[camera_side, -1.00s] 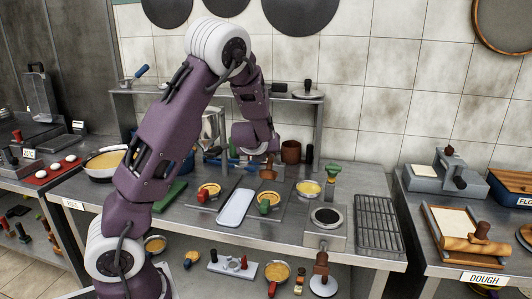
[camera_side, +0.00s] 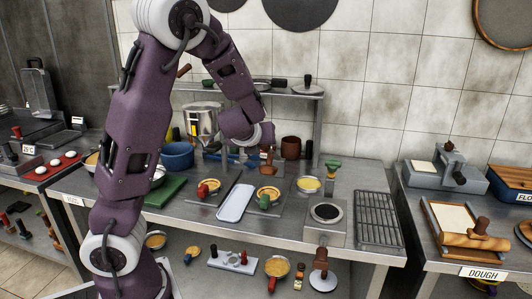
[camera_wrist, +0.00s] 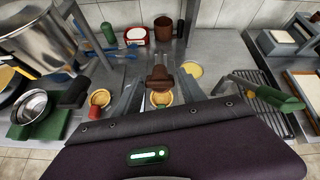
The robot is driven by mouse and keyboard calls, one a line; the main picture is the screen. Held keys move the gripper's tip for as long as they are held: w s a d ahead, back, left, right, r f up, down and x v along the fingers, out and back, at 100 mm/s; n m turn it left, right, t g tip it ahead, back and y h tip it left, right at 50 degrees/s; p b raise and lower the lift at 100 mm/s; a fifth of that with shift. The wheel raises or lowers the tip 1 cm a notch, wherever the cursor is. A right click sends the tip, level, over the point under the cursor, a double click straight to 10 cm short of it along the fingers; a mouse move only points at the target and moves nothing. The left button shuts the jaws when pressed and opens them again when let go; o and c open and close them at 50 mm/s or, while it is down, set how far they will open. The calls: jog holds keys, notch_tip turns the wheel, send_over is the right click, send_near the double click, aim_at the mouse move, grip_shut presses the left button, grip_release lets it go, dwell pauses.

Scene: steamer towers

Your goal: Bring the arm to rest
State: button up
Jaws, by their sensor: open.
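My arm is purple with white joint rings. It rises at the left of the side view and bends over the back of the steel counter. My gripper (camera_wrist: 160,78) is open in the wrist view, with its two grey fingers apart. A brown-handled tool (camera_wrist: 160,72) shows between the fingers in that picture, standing on the counter; I cannot tell how far off it is. In the side view the tool (camera_side: 267,160) stands just below my wrist. The fingers cannot be made out there. I see nothing held.
Small tarts (camera_side: 268,193) and a white tray (camera_side: 236,203) lie on the counter (camera_side: 285,229). A burner-like block (camera_side: 326,214), a green handle (camera_side: 332,165) and a wire rack (camera_side: 376,220) are at the right. A steel pot (camera_side: 203,122) and a blue bowl (camera_side: 177,156) stand behind.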

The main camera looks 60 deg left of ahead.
jog(key=shift+s+r+n, duration=0.15)
jog(key=shift+r+n, duration=0.15)
jog(key=shift+n, duration=0.1)
jog(key=s+d+r+n+g+h, duration=0.25)
jog(key=s+d+n, duration=0.55)
jog(key=s+n, duration=0.65)
jog(key=s+d+n+h, duration=0.3)
jog(key=s+d+n, duration=0.1)
jog(key=d, duration=0.5)
jog(key=s+d+r+n+h, duration=0.1)
jog(key=s+d+n+h, duration=0.2)
jog(key=d, duration=0.6)
jog(key=shift+s+d+n, duration=0.3)
jog(key=shift+s+n, duration=0.75)
jog(key=shift+n, duration=0.1)
